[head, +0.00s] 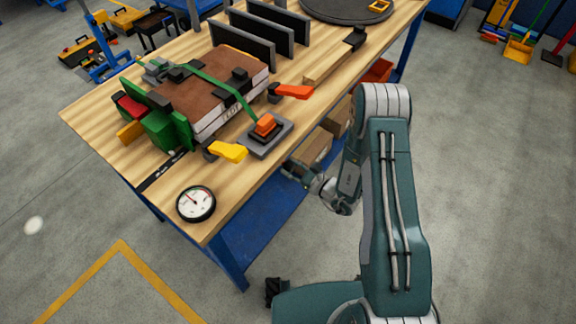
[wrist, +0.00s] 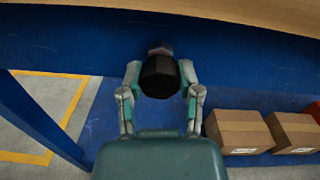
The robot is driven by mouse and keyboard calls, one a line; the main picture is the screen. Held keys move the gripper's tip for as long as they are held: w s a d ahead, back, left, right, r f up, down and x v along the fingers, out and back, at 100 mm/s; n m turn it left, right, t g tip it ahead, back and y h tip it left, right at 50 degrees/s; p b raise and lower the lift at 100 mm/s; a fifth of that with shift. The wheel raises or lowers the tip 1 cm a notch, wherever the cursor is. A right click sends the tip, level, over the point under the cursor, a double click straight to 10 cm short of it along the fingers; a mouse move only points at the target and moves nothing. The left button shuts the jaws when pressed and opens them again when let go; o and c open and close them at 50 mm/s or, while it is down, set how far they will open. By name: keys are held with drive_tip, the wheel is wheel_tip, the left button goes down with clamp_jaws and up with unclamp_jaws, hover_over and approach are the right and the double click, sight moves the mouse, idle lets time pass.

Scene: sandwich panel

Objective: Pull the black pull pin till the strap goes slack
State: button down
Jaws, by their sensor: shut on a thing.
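The black pull pin (wrist: 161,78) shows in the wrist view as a dark knob with a faceted collar behind it, against the blue beam under the tabletop. My gripper (wrist: 160,70) is shut on it, one finger on each side. In the head view my gripper (head: 297,172) is at the table's front edge, and the pin cannot be made out there. The green strap (head: 213,81) runs straight across the brown-topped sandwich panel (head: 196,100) down to a grey base with an orange part (head: 265,124). It looks taut.
A yellow handle (head: 228,152), a red-orange handle (head: 294,92) and a dial gauge (head: 196,203) are on the wooden table (head: 158,208). Cardboard boxes (wrist: 240,132) stand on the blue shelf below, right of my gripper. The floor in front is open.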

drive_tip(key=shift+s+d, duration=0.45)
drive_tip(key=shift+d, duration=0.15)
drive_tip(key=shift+c, duration=1.4)
unclamp_jaws()
drive_tip(key=v, duration=1.2)
